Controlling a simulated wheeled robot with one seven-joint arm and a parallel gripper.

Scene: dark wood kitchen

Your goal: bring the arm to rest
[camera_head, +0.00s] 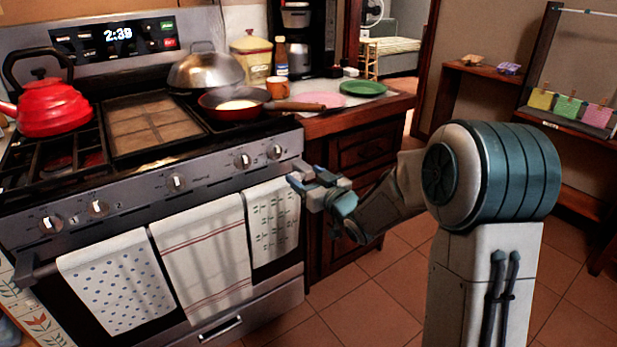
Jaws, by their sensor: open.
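My gripper (299,179) is open and empty in the head view. It hangs in front of the stove's right end, close to the stove front near the rightmost knobs and the green-patterned towel (272,225). I cannot tell whether it touches the stove. My arm reaches left from the large teal shoulder joint at the right, with the forearm bent low in front of the wooden cabinet.
The stove (130,210) fills the left, with a red kettle (50,105) and a red pan (232,105) on top; the pan's handle points right. A green plate (363,88) lies on the counter. Tiled floor (380,290) is clear below my arm.

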